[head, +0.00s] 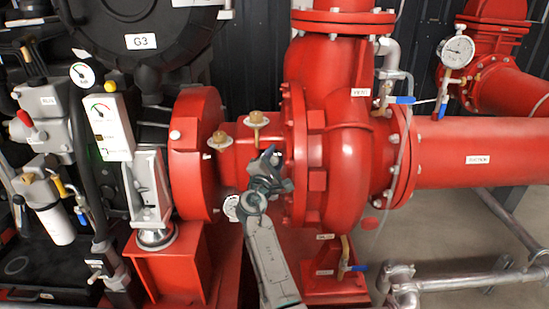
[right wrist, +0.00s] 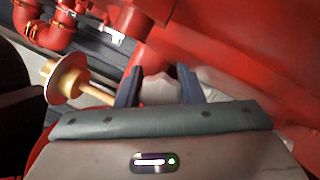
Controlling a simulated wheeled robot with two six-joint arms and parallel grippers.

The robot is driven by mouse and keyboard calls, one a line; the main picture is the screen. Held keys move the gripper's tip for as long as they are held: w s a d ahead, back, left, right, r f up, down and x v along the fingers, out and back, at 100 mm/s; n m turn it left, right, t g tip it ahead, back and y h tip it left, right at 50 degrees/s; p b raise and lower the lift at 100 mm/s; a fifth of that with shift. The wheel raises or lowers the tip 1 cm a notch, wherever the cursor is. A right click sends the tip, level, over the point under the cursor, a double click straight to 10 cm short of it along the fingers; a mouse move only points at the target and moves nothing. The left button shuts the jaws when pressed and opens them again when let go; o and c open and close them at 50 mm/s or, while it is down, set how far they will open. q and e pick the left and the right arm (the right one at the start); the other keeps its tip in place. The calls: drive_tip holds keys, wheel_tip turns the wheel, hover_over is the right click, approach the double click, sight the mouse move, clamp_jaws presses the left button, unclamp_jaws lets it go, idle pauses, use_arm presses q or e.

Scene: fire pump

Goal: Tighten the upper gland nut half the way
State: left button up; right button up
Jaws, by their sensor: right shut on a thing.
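My right gripper (head: 277,168) is in front of the red pump housing, below the brass fittings, with its arm coming up from the bottom. In the right wrist view its two dark fingers (right wrist: 158,86) are on either side of a pale nut-like piece (right wrist: 158,92), which looks like the upper gland nut. The gripper is shut on it. The nut's lower part is hidden behind the gripper body, and the head view does not show the nut clearly. My left gripper is not in view.
Two brass fittings stand on the red housing, the right one (head: 257,119) higher than the left one (head: 219,139). A brass fitting on a pale disc (right wrist: 65,80) is close left of the fingers. The red flange (head: 294,155) is beside the gripper. A blue-handled valve (head: 355,268) is lower right.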

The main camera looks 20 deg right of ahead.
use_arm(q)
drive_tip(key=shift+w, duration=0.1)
use_arm(e)
drive_tip(key=shift+f+m+g, duration=0.1)
drive_tip(key=shift+m+g, duration=0.3)
drive_tip(key=shift+m, duration=0.7)
drive_tip(key=shift+m+g, duration=0.3)
drive_tip(key=shift+m, duration=1)
drive_tip(key=shift+m+g, duration=0.4)
drive_tip(key=shift+m, duration=0.1)
drive_tip(key=m+y, duration=0.1)
drive_tip(key=m, duration=0.2)
drive_tip(key=shift+f+g+p, duration=0.1)
drive_tip(key=shift+g+p, duration=0.25)
drive_tip(key=shift+g, duration=0.05)
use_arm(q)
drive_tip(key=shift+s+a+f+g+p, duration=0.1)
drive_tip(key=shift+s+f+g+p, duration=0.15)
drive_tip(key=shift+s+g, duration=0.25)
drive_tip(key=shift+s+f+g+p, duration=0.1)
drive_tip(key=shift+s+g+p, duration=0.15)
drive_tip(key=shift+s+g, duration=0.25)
use_arm(e)
drive_tip(key=shift+f+m+y, duration=0.15)
drive_tip(key=shift+m+y, duration=0.35)
drive_tip(key=shift+m, duration=0.5)
